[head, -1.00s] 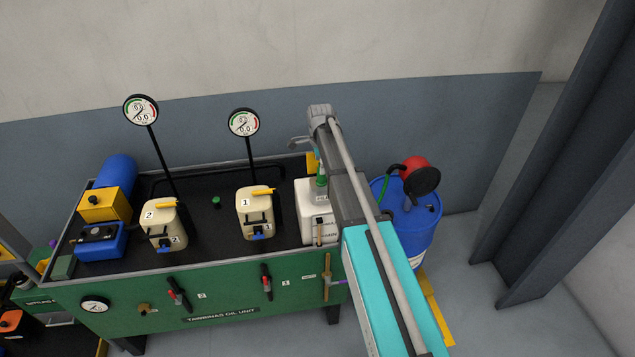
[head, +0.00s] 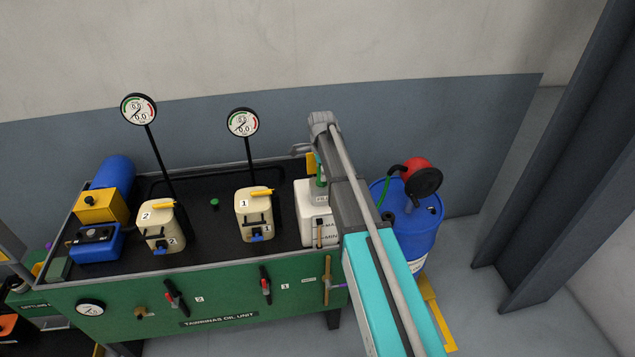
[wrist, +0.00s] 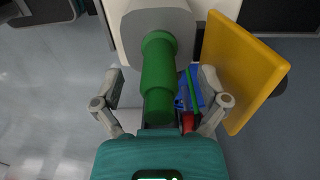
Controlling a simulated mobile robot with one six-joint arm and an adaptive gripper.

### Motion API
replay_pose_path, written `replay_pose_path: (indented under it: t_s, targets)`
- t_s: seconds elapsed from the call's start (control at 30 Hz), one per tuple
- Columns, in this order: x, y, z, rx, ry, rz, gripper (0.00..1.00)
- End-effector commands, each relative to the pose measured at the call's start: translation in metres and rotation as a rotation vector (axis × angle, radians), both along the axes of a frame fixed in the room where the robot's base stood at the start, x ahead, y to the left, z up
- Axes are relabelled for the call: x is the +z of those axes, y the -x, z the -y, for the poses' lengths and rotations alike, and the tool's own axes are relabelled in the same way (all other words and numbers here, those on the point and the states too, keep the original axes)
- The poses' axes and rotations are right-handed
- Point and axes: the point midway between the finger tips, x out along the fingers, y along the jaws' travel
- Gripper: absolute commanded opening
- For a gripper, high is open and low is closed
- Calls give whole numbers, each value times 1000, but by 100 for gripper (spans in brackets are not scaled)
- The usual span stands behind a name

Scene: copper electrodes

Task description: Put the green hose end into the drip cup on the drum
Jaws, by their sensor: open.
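The green hose end (head: 321,178) stands on top of a white tank (head: 314,222) at the right end of the green oil unit. In the wrist view the thick green hose end (wrist: 158,78) lies between the fingers of my gripper (wrist: 160,90), which are spread with a gap on each side. My gripper also shows partly in the head view (head: 302,149), mostly hidden by my arm. The blue drum (head: 415,235) stands right of the unit. I cannot make out the drip cup clearly; a small dark item (head: 408,208) sits on the drum top.
A red and black reel-like part (head: 422,177) with a green hose is at the drum. A yellow panel (wrist: 240,70) is close to the right finger. Two cream canisters (head: 255,212) and two gauges (head: 243,122) stand on the unit. A wall is behind.

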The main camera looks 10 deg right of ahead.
Motion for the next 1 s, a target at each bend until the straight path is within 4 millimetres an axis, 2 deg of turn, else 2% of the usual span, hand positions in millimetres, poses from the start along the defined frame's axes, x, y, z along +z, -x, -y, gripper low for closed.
replay_pose_path:
  t_s: [0.1,0.33,1.0]
  targets:
    - [-13,1,1,0,0,0,94]
    - [-25,1,0,0,0,0,94]
    - [-26,1,0,0,0,0,94]
